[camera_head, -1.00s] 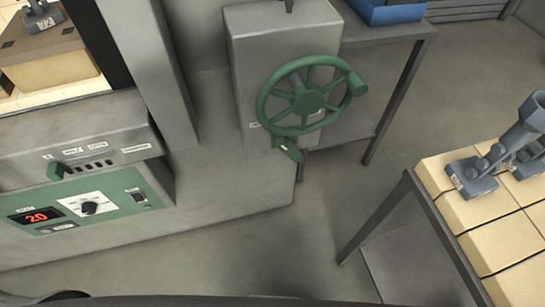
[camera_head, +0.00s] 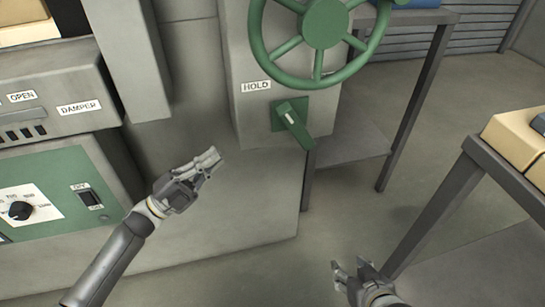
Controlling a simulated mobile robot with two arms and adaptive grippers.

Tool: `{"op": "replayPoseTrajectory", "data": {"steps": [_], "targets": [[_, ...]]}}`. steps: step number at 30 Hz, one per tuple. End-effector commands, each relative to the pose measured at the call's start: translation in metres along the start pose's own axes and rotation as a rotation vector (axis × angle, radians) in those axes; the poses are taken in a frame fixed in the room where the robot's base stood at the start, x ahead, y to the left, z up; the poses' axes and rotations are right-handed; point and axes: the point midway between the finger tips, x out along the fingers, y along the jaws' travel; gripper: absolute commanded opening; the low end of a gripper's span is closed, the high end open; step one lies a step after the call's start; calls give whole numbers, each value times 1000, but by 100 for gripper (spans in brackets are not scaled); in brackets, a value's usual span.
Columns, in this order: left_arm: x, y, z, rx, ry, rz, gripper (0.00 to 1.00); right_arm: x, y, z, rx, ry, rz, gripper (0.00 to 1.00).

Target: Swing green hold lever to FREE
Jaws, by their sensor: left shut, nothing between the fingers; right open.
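The green hold lever (camera_head: 296,127) is on the front of the grey machine housing, just below the green handwheel (camera_head: 322,24). Its handle slants down and to the right. A white HOLD label (camera_head: 256,86) sits to the upper left of the lever; no FREE label can be seen. My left gripper (camera_head: 214,161) is shut and empty, in front of the housing, to the left of and below the lever, apart from it. My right gripper (camera_head: 342,272) is open and empty, low in the picture, well below the lever.
The handwheel overhangs the area above the lever. A control panel (camera_head: 60,195) with a dial and a switch is at the left. A metal stand (camera_head: 418,90) stands right of the housing. A table with tan blocks (camera_head: 515,140) is at the right.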

Motion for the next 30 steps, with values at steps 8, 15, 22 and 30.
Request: {"op": "replayPoseTrajectory", "data": {"steps": [8, 15, 22, 30], "targets": [[5, -7, -48, 132, 241, -13, 0, -24, 0, -17, 0, 80, 1, 48], [7, -10, -52, 140, 256, -14, 0, -28, 0, -21, 0, 85, 2, 48], [11, -10, -53, 139, 255, -15, 0, -28, 0, -21, 0, 84, 2, 48], [53, -11, -64, 140, 257, -18, 0, -28, 0, -19, 0, 76, 2, 48]]}}
